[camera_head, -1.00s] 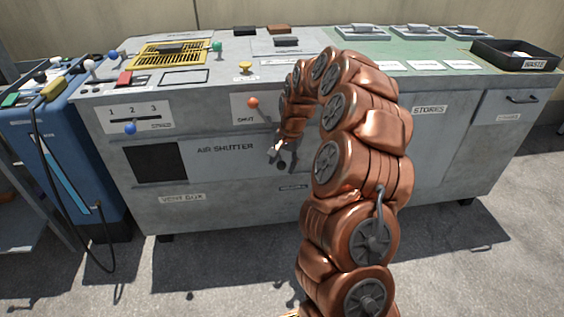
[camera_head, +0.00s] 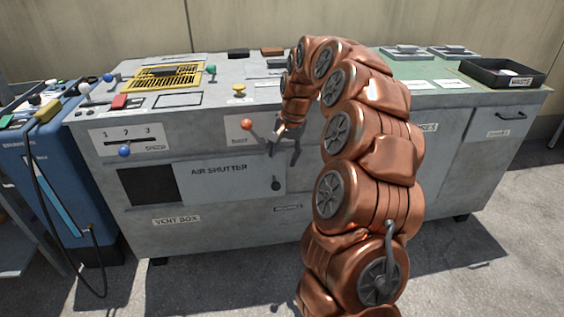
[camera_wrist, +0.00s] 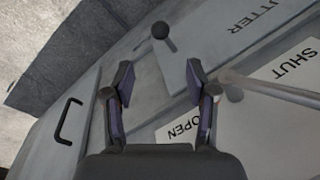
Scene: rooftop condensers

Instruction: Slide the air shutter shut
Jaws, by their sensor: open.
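The air shutter (camera_head: 225,172) is a grey lettered plate on the front of the vent box. A dark opening (camera_head: 147,186) shows to its left. Its dark round knob (camera_head: 275,184) is at the plate's right end. My gripper (camera_head: 285,143) is above and slightly right of the knob in the head view, partly hidden by my arm. In the wrist view my gripper (camera_wrist: 160,68) is open and empty. There the knob (camera_wrist: 160,30) stands beyond the fingertips, roughly between them and apart from them; the shutter plate (camera_wrist: 215,45) extends to the right.
An orange-knobbed lever (camera_head: 247,124) with a SHUT/OPEN label is close above the shutter; its rod (camera_wrist: 270,86) passes near the right finger. A blue-knobbed speed slider (camera_head: 124,151) is to the left. A drawer handle (camera_wrist: 68,120) shows in the wrist view. The floor in front is clear.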

